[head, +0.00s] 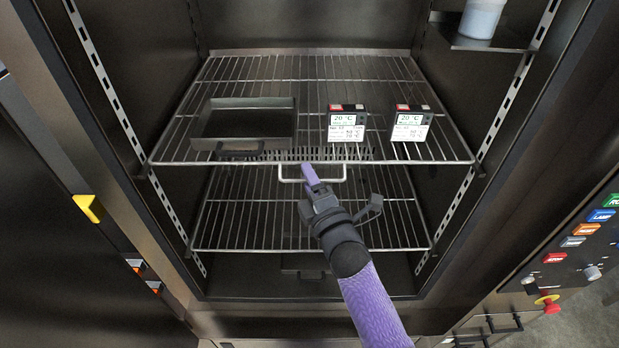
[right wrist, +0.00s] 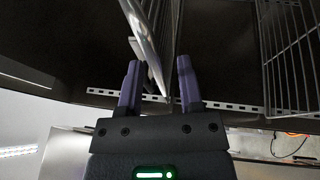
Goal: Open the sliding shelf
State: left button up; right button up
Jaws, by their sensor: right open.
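The sliding shelf is the upper wire shelf (head: 310,92) inside the chamber, with a pale looped handle (head: 338,179) below the middle of its front edge. My right gripper (head: 309,175) reaches up to the handle's left part, and its purple fingertip overlaps it in the head view. In the right wrist view my right gripper (right wrist: 158,85) is open, and a shiny metal bar (right wrist: 152,48), seemingly the handle, runs between its fingers. I cannot tell whether either finger touches the bar. My left gripper is not in view.
A dark tray (head: 243,123) and two small display boxes (head: 347,122), (head: 410,123) stand on the upper shelf. A second wire shelf (head: 240,220) is below. Slotted rails (head: 105,80) line the side walls. A control panel (head: 575,240) is at the right.

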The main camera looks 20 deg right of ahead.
grip_shut()
dwell(1.4)
